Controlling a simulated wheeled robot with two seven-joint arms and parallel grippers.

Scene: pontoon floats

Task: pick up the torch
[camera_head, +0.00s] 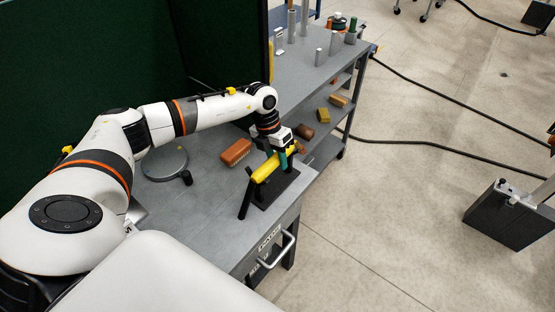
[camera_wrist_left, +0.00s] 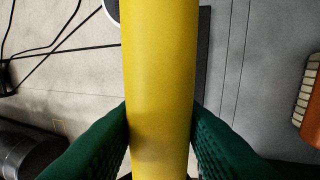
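The torch (camera_head: 265,171) is a yellow cylinder lying across a black stand (camera_head: 277,194) near the front right corner of the grey workbench. My left gripper (camera_head: 284,160) reaches down over the torch's far end. In the left wrist view the torch (camera_wrist_left: 160,70) runs upright through the middle of the picture. The gripper's green fingers (camera_wrist_left: 161,125) lie along both of its sides with no gap showing, so they appear shut on it. The fingertips are partly hidden by the torch. The torch appears to rest on the stand. My right gripper is not in view.
On the workbench (camera_head: 205,215), a reddish-brown brush-like block (camera_head: 236,151) lies left of the stand, and a round grey disc (camera_head: 165,162) lies farther left. A second shelved bench (camera_head: 300,72) with several upright cylinders stands behind. A dark green panel (camera_head: 85,70) borders the left. Cables cross the floor.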

